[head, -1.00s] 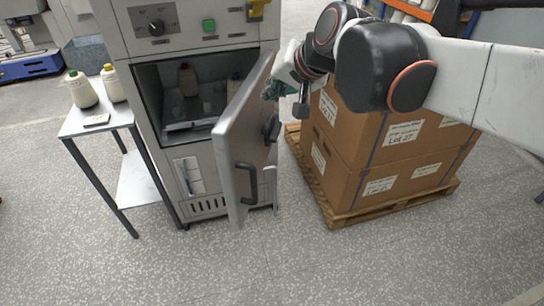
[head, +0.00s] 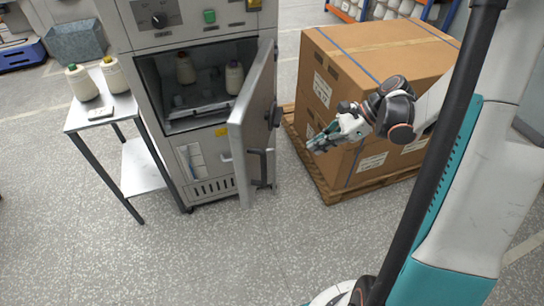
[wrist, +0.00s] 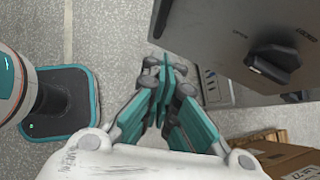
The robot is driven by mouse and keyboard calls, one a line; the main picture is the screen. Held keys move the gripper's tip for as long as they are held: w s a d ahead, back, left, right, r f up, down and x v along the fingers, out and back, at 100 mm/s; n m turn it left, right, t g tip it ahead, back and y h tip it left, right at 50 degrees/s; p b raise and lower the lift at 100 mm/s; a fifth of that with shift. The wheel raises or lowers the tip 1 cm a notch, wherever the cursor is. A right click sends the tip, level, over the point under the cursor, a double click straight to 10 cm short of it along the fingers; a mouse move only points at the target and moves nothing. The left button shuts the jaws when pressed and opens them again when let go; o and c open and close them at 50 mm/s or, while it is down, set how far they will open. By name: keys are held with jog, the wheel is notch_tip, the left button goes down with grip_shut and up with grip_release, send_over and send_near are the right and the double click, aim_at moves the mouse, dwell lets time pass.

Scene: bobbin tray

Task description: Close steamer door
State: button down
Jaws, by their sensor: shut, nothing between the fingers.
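The grey steamer (head: 217,170) stands left of centre in the head view, its chamber open to view. Its door (head: 243,180) stands open, swung out from the right side and seen nearly edge-on. In the wrist view the door's outer face (wrist: 215,45) and the black knob (wrist: 272,63) fill the upper right. My gripper (head: 313,146) is shut and empty, to the right of the door and apart from it; its fingers also show in the wrist view (wrist: 163,75).
Large cartons (head: 375,60) on a wooden pallet (head: 335,195) stand close behind my gripper. A side table (head: 92,120) with two bobbins stands left of the steamer. Bobbins (head: 234,77) stand inside the chamber. The floor in front of the door is clear.

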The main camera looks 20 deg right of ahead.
jog(key=a+r+b+x, duration=0.2)
jog(key=b+x, duration=0.2)
jog(key=x, duration=0.9)
jog(key=shift+w+a, duration=0.1)
jog(key=shift+w, duration=0.05)
